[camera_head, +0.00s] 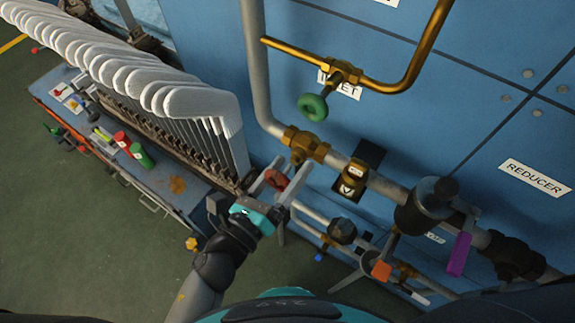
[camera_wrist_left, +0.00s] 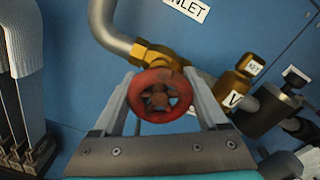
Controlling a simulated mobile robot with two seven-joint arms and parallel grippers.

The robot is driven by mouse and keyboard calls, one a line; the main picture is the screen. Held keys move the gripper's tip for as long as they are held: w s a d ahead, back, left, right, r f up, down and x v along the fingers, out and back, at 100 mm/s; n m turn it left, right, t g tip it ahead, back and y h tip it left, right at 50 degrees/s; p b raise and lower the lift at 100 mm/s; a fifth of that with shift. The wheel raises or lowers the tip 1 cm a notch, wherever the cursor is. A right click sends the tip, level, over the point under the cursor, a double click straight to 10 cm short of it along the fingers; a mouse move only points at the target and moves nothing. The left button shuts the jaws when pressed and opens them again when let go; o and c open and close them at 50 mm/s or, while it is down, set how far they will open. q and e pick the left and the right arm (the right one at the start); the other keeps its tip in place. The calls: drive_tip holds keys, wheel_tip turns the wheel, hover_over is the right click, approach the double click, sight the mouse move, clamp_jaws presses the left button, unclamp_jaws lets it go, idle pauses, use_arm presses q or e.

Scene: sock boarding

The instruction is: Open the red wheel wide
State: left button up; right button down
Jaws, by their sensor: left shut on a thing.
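The red wheel (camera_head: 276,179) is a small round handwheel on a brass valve (camera_head: 306,144) in the grey pipe. In the left wrist view the red wheel (camera_wrist_left: 160,95) faces the camera, with the brass valve body (camera_wrist_left: 157,56) behind it. My left gripper (camera_head: 283,182) has its two grey fingers on either side of the wheel. It is shut on the wheel's rim, also in the left wrist view (camera_wrist_left: 161,98). My right gripper is not in view.
A green handwheel (camera_head: 313,107) hangs above on a brass pipe. A row of white sock boards (camera_head: 150,85) stands at left on a blue bench (camera_head: 48,88). Right of the wheel are a black fitting (camera_head: 425,205), a purple lever (camera_head: 459,254) and an orange handle (camera_head: 381,270).

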use_arm(q)
drive_tip(key=shift+n, duration=0.6)
drive_tip(key=o, duration=1.3)
drive_tip(key=shift+s, duration=0.1)
drive_tip(key=b+v, duration=0.2)
drive_tip(key=v, duration=1.3)
drive_tip(key=shift+a, duration=0.1)
